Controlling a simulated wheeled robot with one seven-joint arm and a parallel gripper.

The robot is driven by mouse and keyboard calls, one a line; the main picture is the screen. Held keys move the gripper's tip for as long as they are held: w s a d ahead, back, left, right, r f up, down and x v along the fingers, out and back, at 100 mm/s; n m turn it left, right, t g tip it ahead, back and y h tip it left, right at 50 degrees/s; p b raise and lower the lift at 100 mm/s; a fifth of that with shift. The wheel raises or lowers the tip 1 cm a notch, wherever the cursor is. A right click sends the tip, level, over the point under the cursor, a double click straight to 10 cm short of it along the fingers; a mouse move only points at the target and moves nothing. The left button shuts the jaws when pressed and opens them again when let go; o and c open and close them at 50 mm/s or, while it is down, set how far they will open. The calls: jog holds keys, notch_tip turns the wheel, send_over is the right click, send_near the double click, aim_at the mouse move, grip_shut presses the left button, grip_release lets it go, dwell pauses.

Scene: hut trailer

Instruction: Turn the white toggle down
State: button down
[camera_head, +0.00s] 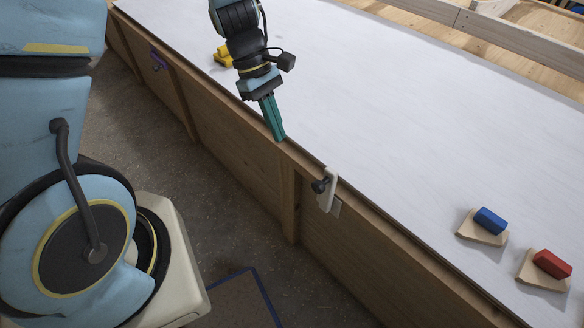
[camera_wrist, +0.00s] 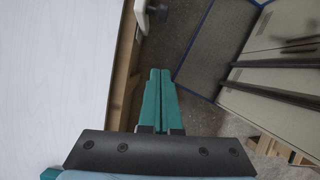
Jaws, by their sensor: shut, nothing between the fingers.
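In the wrist view the closed fingers (camera_wrist: 160,72) point toward the toggle's side of the edge.
The white tabletop (camera_head: 400,130) is mostly clear. A blue block (camera_head: 490,220) and a red block (camera_head: 552,264) sit on wooden bases at the right. A yellow object (camera_head: 224,55) lies behind my arm. A purple fitting (camera_head: 157,58) is on the table's side farther left.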

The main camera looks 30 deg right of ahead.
jog(key=shift+f, duration=0.1)
jog(key=s+d+f+p, duration=0.1)
jog(key=s+d+f, duration=0.1)
jog(key=s+f, duration=0.5)
jog(key=shift+s+d+f, duration=0.25)
jog(key=shift+d+f, duration=0.1)
jog(key=shift+f, duration=0.35)
jog(key=shift+r+p, duration=0.1)
jog(key=shift+p, duration=0.25)
